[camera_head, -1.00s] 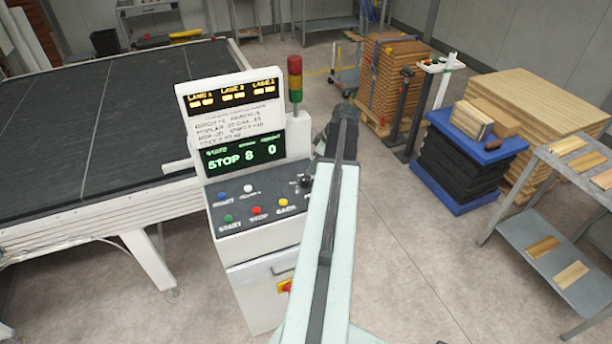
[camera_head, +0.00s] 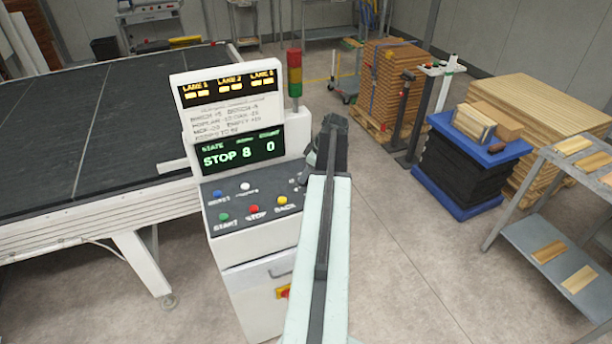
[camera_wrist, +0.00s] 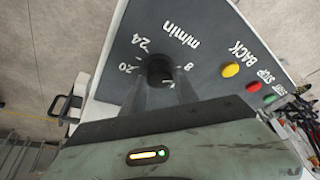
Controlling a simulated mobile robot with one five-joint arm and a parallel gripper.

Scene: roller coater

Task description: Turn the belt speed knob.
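The belt speed knob (camera_wrist: 159,68) is a dark round knob on the dark sloping control panel (camera_wrist: 205,45). In the wrist view, numbers and "m/min" are printed around it. My gripper (camera_wrist: 160,80) has its two grey fingers at the knob, with the tips on either side of it. Whether the fingers touch or press the knob is not clear. In the head view, my arm covers the gripper and most of the knob area. The display (camera_head: 240,152) on the white console reads STOP, 8 and 0.
Blue, white, green, red and yellow (camera_head: 282,200) buttons sit left of the knob in the head view. A signal tower (camera_head: 294,75) rises behind the console. A wide dark conveyor (camera_head: 80,130) lies left. A blue-topped stack (camera_head: 470,140) and shelf cart stand right, with bare floor between.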

